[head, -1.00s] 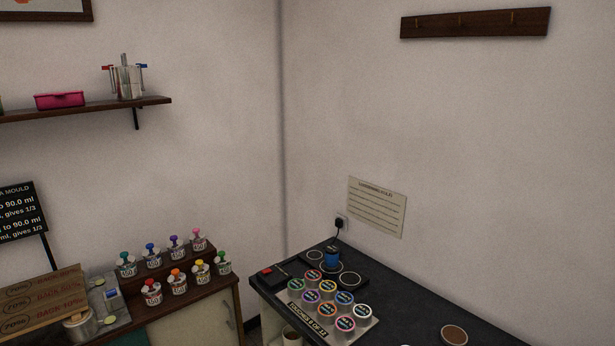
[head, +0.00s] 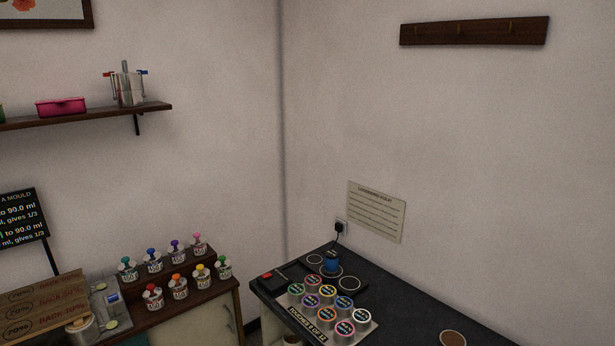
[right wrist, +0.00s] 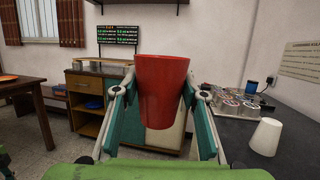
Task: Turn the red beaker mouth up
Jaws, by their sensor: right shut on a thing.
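The red beaker (right wrist: 161,90) is in the middle of the right wrist view, held between the fingers of my right gripper (right wrist: 160,105). The gripper is shut on its sides. The beaker's wider end is at the top of the picture and its narrower end points down. It is held up in the air, clear of the dark bench. Neither the red beaker nor my grippers show in the head view.
A white tapered cup (right wrist: 266,137) stands wide end down on the dark bench (right wrist: 232,142), right of the beaker. Several round-topped tins (head: 328,303) and a blue cup (head: 331,262) are on that bench. A wooden cabinet (right wrist: 88,102) stands behind; a table (right wrist: 25,88) is at left.

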